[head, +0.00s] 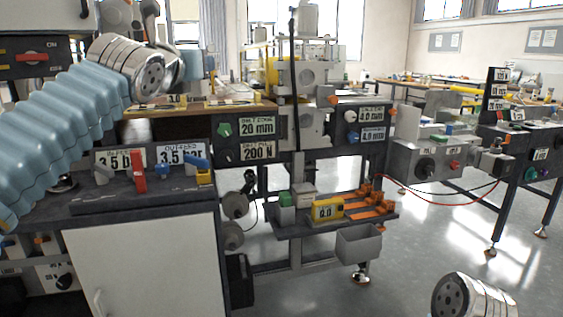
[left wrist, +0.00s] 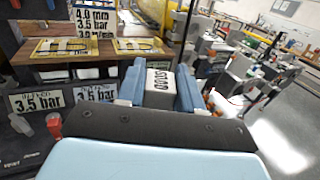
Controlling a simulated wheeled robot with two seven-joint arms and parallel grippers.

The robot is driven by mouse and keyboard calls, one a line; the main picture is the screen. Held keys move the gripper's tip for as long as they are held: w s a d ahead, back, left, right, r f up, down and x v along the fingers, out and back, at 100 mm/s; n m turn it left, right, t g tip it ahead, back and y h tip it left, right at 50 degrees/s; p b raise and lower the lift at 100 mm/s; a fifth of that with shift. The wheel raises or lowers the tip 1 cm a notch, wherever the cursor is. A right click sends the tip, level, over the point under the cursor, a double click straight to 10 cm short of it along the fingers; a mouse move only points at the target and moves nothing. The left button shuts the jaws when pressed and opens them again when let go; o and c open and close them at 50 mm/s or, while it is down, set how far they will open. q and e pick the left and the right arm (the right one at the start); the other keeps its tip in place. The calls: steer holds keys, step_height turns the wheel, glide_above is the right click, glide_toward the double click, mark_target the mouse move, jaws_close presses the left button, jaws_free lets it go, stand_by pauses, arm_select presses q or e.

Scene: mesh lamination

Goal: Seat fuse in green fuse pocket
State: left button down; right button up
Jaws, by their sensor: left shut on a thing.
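My left gripper (left wrist: 159,78) is shut on a pale grey-white block (left wrist: 159,88) with dark print on its face, in the left wrist view. The block sits between the two blue fingers, and I take it to be the fuse. In the head view my silver left wrist joint is at the upper left, and I cannot make out the fingers or block clearly there. A small green block (head: 287,200) stands on the low dark shelf (head: 290,228); I cannot tell whether it is the green fuse pocket. My right gripper is out of view; only its silver arm joint shows at the lower right.
A yellow display (head: 327,210) and orange parts (head: 371,205) share the low shelf. A bench with a red lever (head: 138,172) and pressure signs is at left. A grey bin (head: 359,243) hangs below the shelf. A red cable (head: 455,202) runs right. Open floor lies at lower right.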

arm_select(q)
steer(key=w+d+f+m+g+h, duration=0.15)
steer(key=w+d+f, duration=0.3)
steer(key=f, duration=0.65)
steer(key=w+d+f+m+h, duration=0.1)
steer(key=w+d+f+h, duration=0.15)
steer(key=d+f, duration=0.65)
steer(key=w+d+f+m+h, duration=0.1)
steer(key=w+d+f, duration=0.25)
steer(key=f, duration=1.05)
steer(key=s+a+f+n+t+y, duration=0.1)
steer(key=s+a+f+y, duration=0.2)
steer(key=f, duration=1.1)
steer(key=s+a+f+n+y, duration=0.1)
steer(key=s+a+f+n, duration=0.2)
steer(key=f, duration=1)
steer(key=s+a+f+n+y, duration=0.1)
steer(key=s+a+f+y, duration=0.2)
steer(key=s+a, duration=0.9)
steer(key=a, duration=0.2)
steer(key=shift+a+t+y, duration=0.3)
steer(key=shift+a+t, duration=0.05)
steer(key=shift+a, duration=0.05)
steer(key=shift+s+f, duration=0.1)
